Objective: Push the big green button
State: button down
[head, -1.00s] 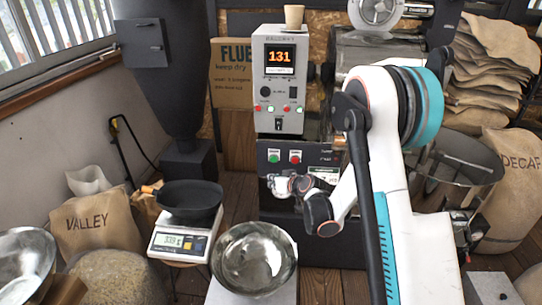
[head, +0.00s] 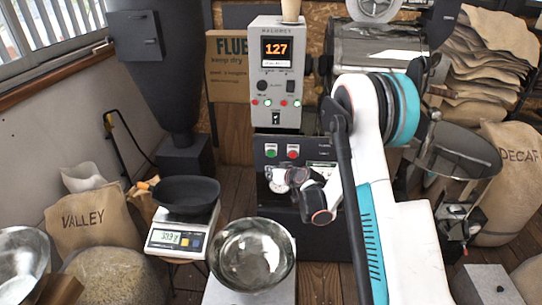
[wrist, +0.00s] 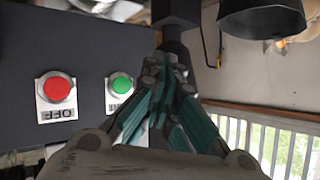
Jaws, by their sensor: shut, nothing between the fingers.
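The green button (head: 271,152) is on the dark panel below the grey control box, left of a red button (head: 293,151). In the wrist view, which is upside down, the green button (wrist: 121,84) sits on a pale label plate, and the red button (wrist: 57,88), marked OFF, is left of it. My gripper (wrist: 168,62) is shut and empty, its teal-sided fingers together. In the wrist view its fingertips appear just right of the green button; the gap to the panel cannot be told. In the head view my wrist is just below the buttons.
The control box (head: 279,75) reads 127 and has small lit buttons of its own. A steel bowl (head: 252,255), a scale (head: 182,236) with a black pan (head: 188,194), and a VALLEY sack (head: 88,226) stand in front and left. A metal drum bin (head: 455,160) is right of my arm.

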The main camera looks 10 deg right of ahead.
aim_at(272, 161)
jog(key=shift+w+d, duration=0.3)
jog(key=shift+w, duration=0.65)
jog(key=shift+w+d, duration=0.3)
jog(key=shift+w, duration=0.65)
jog(key=shift+w+d, duration=0.3)
jog(key=shift+w, duration=0.65)
jog(key=shift+w, duration=0.15)
jog(key=shift+w+d, duration=0.15)
jog(key=shift+w, duration=0.05)
jog(key=shift+w+d, duration=0.1)
jog(key=shift+w, duration=0.3)
jog(key=shift+s, duration=0.1)
jog(key=shift+s+a, duration=0.25)
jog(key=shift+s, duration=0.45)
jog(key=shift+s+a, duration=0.25)
jog(key=shift+s, duration=0.55)
jog(key=shift+s+a, duration=0.3)
jog(key=shift+s, duration=0.5)
jog(key=shift+s+a, duration=0.25)
jog(key=shift+s, duration=0.55)
